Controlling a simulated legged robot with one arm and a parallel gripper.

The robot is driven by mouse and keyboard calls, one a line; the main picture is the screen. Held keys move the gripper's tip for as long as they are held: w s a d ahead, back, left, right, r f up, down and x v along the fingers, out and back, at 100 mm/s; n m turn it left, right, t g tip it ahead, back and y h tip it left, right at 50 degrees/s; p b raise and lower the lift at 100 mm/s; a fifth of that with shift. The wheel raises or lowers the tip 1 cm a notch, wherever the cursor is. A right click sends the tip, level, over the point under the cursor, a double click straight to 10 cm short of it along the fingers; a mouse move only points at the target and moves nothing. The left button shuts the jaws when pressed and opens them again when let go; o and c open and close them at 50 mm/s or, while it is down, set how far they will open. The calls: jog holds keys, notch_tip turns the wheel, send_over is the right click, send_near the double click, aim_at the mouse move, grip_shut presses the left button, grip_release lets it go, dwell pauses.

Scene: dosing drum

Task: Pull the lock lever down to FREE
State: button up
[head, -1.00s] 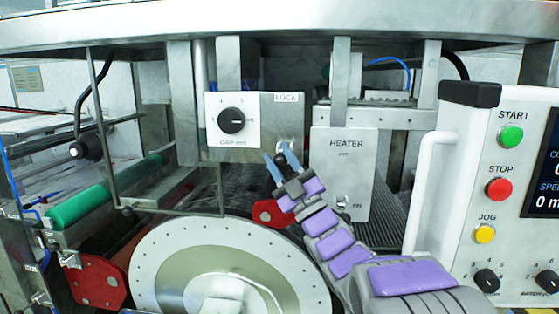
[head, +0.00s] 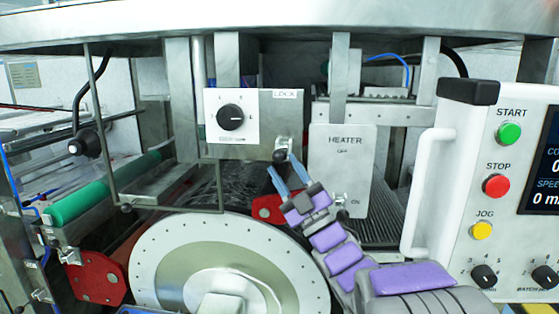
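The LOCK plate (head: 273,125) is a grey metal panel in the upper middle of the head view. The lock lever (head: 281,155) is small, with a dark ball end, at the plate's lower right below the LOCK label (head: 285,94). No FREE marking is readable. My gripper (head: 284,173) has two blue fingers spread apart, pointing up at the lever. The fingertips are just below the dark ball, one on each side. I cannot tell whether they touch it. Nothing shows between the fingers.
A rotary dial (head: 231,118) sits left of the lever. The HEATER box (head: 341,175) with its own switch stands close to the right of my gripper. A large pale drum disc (head: 160,262) is below left. The control panel (head: 440,240) is at the right.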

jog(key=b+v, duration=0.4)
jog(key=v, duration=1)
